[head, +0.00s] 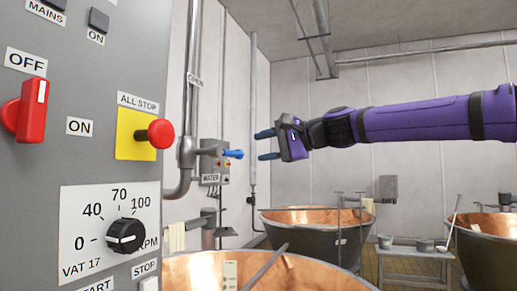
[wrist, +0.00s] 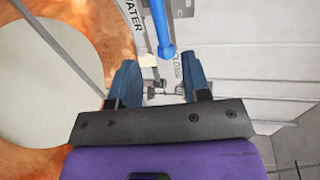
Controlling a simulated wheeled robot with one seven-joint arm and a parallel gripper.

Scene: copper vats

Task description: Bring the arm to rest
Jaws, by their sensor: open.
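My purple arm (head: 420,120) reaches in from the right edge of the head view, roughly level. My gripper (head: 264,145) is at its left end, with two blue fingers apart and nothing between them. In the wrist view my gripper (wrist: 158,88) is also open and empty. A blue valve handle (head: 233,154) on the water pipe is just left of the fingertips in the head view. In the wrist view the blue handle (wrist: 165,50) lies beyond the gap between the fingers. I cannot tell how far away it is; no contact shows.
A grey control panel (head: 90,185) fills the left, with a red all-stop button (head: 161,133), red switch (head: 33,110) and black dial (head: 126,236). Copper vats (head: 315,217) stand below and behind. A bench (head: 410,252) holds small pails. The air above my arm is mostly clear.

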